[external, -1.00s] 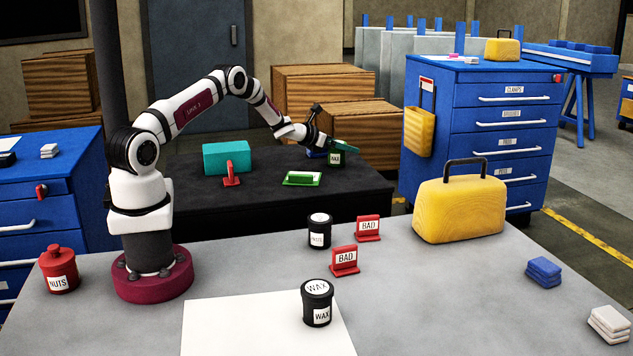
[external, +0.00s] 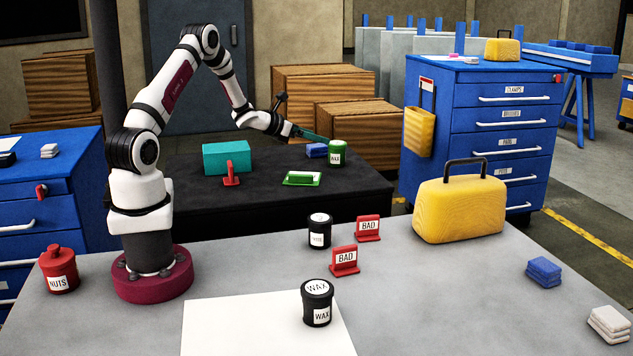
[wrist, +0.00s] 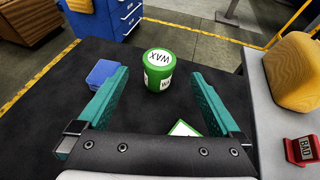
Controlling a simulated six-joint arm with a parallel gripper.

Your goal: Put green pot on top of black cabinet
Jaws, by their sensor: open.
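The green pot (external: 337,154), labelled WAX, stands upright on the black cabinet (external: 270,212) near its far right corner. In the wrist view the green pot (wrist: 159,70) sits ahead of and between the open teal fingers, apart from both. My gripper (external: 318,137) is open and empty, a little to the left of the pot in the external view. In the wrist view my gripper (wrist: 160,95) has its two fingers spread wide over the black cabinet top (wrist: 75,120).
On the black cabinet are a blue block stack (external: 316,150), a teal box (external: 227,158), a red clamp-like item (external: 231,176) and a green-framed card (external: 301,179). The grey table (external: 420,290) in front holds black pots, red BAD signs (external: 368,228) and a yellow case (external: 459,209).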

